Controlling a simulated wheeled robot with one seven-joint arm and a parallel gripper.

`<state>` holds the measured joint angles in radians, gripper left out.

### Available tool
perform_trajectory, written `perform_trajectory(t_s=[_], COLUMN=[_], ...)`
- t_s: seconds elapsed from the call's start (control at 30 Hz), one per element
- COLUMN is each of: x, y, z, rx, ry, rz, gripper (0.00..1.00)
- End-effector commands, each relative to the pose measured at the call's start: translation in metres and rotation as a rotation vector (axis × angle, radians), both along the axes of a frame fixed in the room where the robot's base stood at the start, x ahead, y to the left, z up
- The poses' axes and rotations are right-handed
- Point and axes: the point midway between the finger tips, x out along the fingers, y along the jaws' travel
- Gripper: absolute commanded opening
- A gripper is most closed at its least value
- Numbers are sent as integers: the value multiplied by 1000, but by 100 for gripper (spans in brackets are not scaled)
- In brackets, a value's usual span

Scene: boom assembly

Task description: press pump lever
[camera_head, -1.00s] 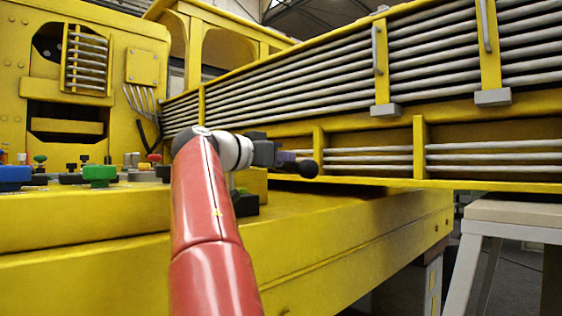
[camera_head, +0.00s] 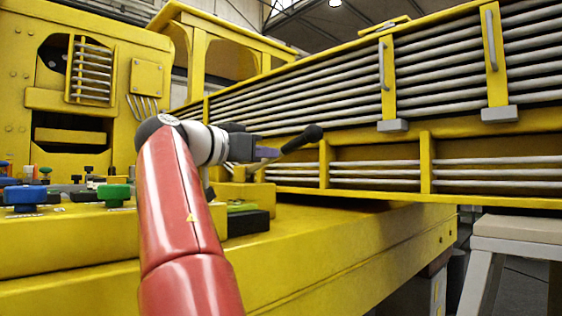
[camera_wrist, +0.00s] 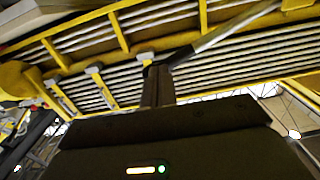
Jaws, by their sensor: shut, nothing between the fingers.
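The pump lever (camera_head: 302,139) has a dark knobbed end that shows just right of my gripper in the head view, tilted up to the right. In the wrist view it is a grey rod (camera_wrist: 228,30) running from the fingertips to the upper right. My gripper (camera_head: 270,152) is shut, with its fingers beside the lever's end. The fingers also show in the wrist view (camera_wrist: 157,80). I cannot tell whether they touch the lever.
The yellow machine deck (camera_head: 330,235) lies below my arm. A panel with a green knob (camera_head: 114,193) and a blue knob (camera_head: 25,197) is at left. A yellow boom frame with grey pipes (camera_head: 300,95) stands behind. A beige-topped stand (camera_head: 520,228) is at right.

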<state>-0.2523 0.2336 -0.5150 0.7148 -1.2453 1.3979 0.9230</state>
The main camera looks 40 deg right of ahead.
Motion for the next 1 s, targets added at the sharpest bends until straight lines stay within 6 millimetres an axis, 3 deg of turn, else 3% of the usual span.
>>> perform_trajectory(t_s=[0.23,1.0], x=[-3,-3], y=[24,25], z=[2,3], rx=[-2,-3], ry=[-2,-2], rz=[0,-1], gripper=[0,0])
